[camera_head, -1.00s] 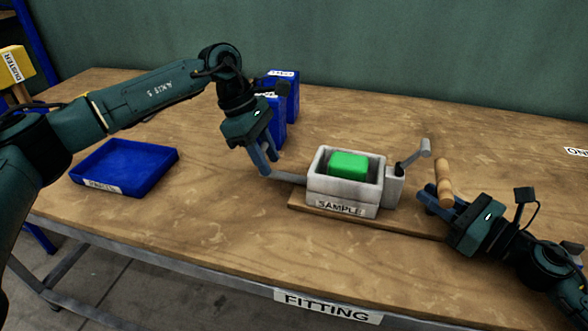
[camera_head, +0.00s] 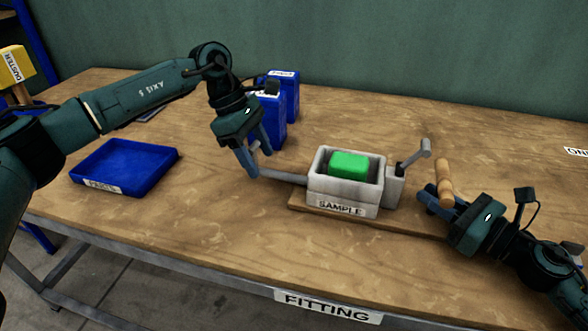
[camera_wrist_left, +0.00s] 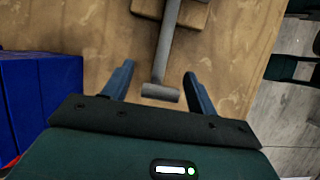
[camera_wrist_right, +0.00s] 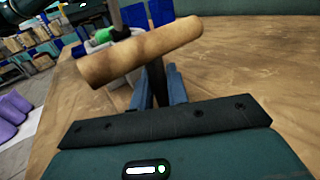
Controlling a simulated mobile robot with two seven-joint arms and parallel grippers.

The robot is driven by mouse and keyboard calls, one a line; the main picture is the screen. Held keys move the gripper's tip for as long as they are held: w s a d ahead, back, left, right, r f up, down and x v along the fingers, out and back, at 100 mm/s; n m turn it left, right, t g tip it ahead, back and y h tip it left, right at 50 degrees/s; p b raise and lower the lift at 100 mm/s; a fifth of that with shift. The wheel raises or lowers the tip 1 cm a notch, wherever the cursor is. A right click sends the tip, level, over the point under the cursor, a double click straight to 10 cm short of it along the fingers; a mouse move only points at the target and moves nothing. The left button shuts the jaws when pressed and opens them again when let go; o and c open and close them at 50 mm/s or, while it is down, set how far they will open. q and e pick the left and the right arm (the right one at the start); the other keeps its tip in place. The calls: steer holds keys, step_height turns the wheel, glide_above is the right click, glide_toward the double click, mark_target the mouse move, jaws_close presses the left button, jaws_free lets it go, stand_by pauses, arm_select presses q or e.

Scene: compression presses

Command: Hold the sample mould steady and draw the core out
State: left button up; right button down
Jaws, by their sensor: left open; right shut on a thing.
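The sample mould (camera_head: 340,198) is a pale grey open box on a wooden board, with a green block (camera_head: 349,165) standing in it. A grey bar (camera_head: 285,177) sticks out of its left side and ends in a short crosspiece (camera_wrist_left: 160,92). My left gripper (camera_head: 257,168) is open at the bar's outer end, with the bar between its fingers in the left wrist view. My right gripper (camera_head: 436,198) is right of the mould, shut on a tool with a wooden handle (camera_wrist_right: 140,50) and dark stem (camera_wrist_right: 156,80). The mould is partly hidden behind the handle in the right wrist view.
A grey crank lever (camera_head: 414,158) stands at the mould's right side. Blue boxes (camera_head: 285,97) stand behind my left gripper. A blue tray (camera_head: 125,165) lies at the left.

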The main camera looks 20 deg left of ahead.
arm_select(q)
steer(key=v, duration=1.2)
arm_select(e)
steer(key=c, duration=1.3)
jaws_free()
